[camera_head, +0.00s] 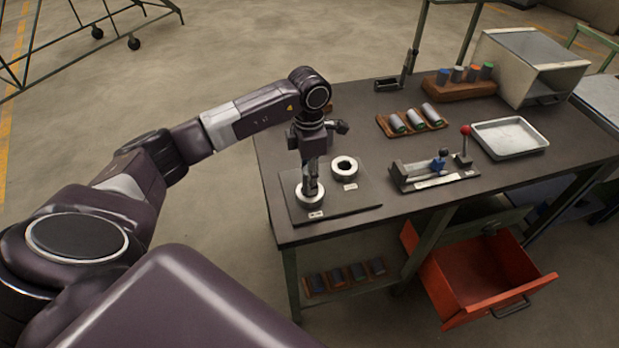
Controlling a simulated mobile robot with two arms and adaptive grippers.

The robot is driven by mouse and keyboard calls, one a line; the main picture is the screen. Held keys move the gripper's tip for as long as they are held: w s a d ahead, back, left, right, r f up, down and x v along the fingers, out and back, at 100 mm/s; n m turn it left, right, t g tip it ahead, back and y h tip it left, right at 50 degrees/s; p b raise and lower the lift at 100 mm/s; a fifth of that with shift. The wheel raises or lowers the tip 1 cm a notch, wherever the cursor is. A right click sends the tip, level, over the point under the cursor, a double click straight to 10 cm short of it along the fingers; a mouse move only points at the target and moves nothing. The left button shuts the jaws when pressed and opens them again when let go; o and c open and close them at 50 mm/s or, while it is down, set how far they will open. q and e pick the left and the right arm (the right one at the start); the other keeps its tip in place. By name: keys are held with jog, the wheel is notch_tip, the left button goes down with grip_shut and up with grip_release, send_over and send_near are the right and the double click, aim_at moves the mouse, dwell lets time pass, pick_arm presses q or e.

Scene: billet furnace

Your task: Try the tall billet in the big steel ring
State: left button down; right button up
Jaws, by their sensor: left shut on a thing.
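Two steel rings stand on a dark board (352,205) at the table's left front corner. The nearer ring (301,201) looks the larger; the other ring (344,167) sits behind it to the right, its hole empty. My left gripper (311,187) points straight down over the nearer ring, its fingers at the ring's hole. It is shut on the billet, which the fingers almost wholly hide. I cannot tell how far the billet reaches into the ring. My right gripper is out of view.
A clamp fixture (433,172) with a red-knobbed lever, a metal tray (509,138), a rack of lying billets (412,121), a block of upright billets (459,85) and a metal box (530,65) occupy the table. A red drawer (478,273) hangs open below the front edge.

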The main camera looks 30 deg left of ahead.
pick_arm(q)
jog(key=shift+f, duration=0.2)
dwell(0.3)
jog(key=shift+s+d+f, duration=0.1)
jog(key=shift+s+f, duration=0.1)
dwell(1.1)
jog(key=shift+r, duration=0.15)
jog(key=shift+w+r, duration=0.2)
jog(key=shift+r, duration=0.4)
jog(key=shift+r+p, duration=0.9)
jog(key=shift+r, duration=0.6)
